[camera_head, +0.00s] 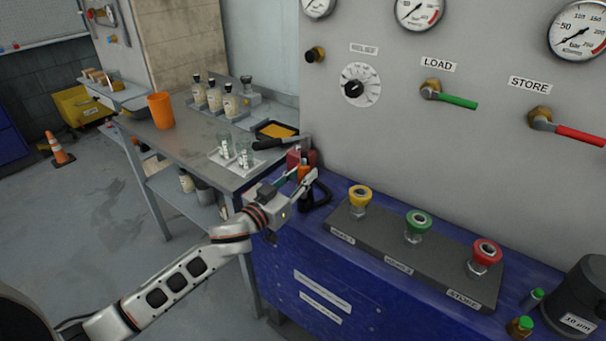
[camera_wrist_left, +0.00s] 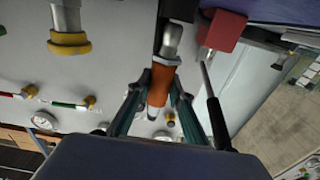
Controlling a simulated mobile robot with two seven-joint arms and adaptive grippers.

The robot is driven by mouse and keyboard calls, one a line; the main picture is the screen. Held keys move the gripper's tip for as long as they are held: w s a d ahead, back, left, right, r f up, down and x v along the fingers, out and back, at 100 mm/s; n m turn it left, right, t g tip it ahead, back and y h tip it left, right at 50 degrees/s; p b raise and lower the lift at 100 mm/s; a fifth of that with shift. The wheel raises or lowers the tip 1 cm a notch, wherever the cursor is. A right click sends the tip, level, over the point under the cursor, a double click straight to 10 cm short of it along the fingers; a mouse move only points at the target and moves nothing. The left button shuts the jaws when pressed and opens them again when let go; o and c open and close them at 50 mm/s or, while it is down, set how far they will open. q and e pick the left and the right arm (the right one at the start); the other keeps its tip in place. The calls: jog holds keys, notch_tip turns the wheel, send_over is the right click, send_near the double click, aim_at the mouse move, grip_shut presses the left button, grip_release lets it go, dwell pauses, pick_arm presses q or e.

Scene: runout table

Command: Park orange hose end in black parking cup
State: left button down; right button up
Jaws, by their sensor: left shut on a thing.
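The orange hose end (camera_head: 304,173) is at the left end of the blue bench, close to the grey panel. My left gripper (camera_head: 301,182) is shut on it. In the left wrist view the orange hose end (camera_wrist_left: 159,84) sits between both fingers, with its silver part pointing to the top of the picture. A black part (camera_wrist_left: 178,10) lies beyond the silver part; I cannot tell whether they touch. In the head view a black shape (camera_head: 320,197), possibly the parking cup or hose, is beside the gripper, partly hidden by it. My right gripper is not in view.
A red block (camera_head: 295,158) stands close behind the gripper. A grey base with yellow (camera_head: 360,195), green (camera_head: 418,222) and red (camera_head: 487,251) capped fittings lies to the right. A steel table (camera_head: 190,145) with bottles and an orange cup (camera_head: 160,110) stands left.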

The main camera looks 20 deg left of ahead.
pick_arm(q)
jog(key=shift+f+b, duration=0.55)
jog(key=shift+f, duration=0.35)
jog(key=shift+f+b, duration=0.6)
jog(key=shift+f, duration=0.3)
jog(key=c, duration=1.7)
grip_release()
jog(key=v, duration=1.2)
jog(key=s+d+f+g+y, duration=0.1)
jog(key=s+f+g, duration=0.1)
jog(key=s+f, duration=0.5)
jog(key=s+d+f+g+y, duration=0.1)
jog(key=s+f+g, duration=0.1)
jog(key=s+f, duration=0.5)
jog(key=s+d+f+g+y, duration=0.1)
jog(key=s+f, duration=0.6)
jog(key=f, duration=0.7)
jog(key=shift+d+f+m+g, duration=0.25)
jog(key=shift+m+g, duration=0.05)
jog(key=shift+g, duration=0.5)
